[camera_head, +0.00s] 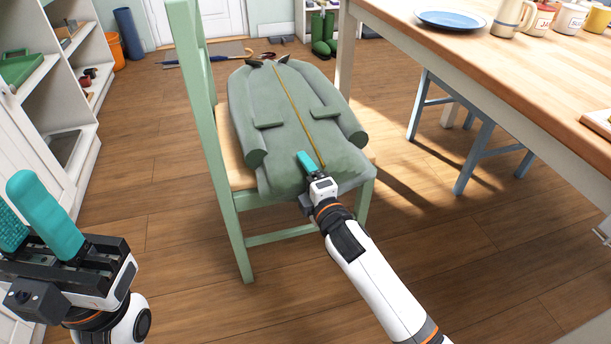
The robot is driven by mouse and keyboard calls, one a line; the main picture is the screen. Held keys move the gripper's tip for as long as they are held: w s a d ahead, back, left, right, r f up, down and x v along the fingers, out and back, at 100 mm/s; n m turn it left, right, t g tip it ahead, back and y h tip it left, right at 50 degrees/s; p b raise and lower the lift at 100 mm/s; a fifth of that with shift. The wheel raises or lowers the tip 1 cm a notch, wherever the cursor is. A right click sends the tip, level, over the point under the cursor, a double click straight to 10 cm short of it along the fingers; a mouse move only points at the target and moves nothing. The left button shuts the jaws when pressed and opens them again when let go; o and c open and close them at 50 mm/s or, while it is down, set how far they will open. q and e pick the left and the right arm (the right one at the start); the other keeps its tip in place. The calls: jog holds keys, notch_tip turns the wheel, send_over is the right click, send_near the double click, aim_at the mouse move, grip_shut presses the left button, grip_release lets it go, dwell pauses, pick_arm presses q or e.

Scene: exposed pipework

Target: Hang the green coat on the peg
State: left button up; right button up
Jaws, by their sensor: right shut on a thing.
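The green coat (290,115) lies spread on the seat of a green wooden chair (236,225), with its dark collar toward the back and its hem toward me. A yellowish zip line runs down its middle. My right gripper (306,162) is at the hem end of the coat, shut on the coat cloth. Only one teal finger shows clearly; the other is hidden. My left gripper (35,222) is at the lower left, away from the coat, with its two teal fingers apart and nothing between them. No peg shows in this view.
A wooden table (530,75) with a blue plate (450,20) and several mugs stands at the right, with a blue stool (480,130) under it. White shelves (60,100) line the left. Floor between is clear.

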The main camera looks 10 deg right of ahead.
jog(key=o, duration=1.6)
jog(key=shift+c, duration=0.2)
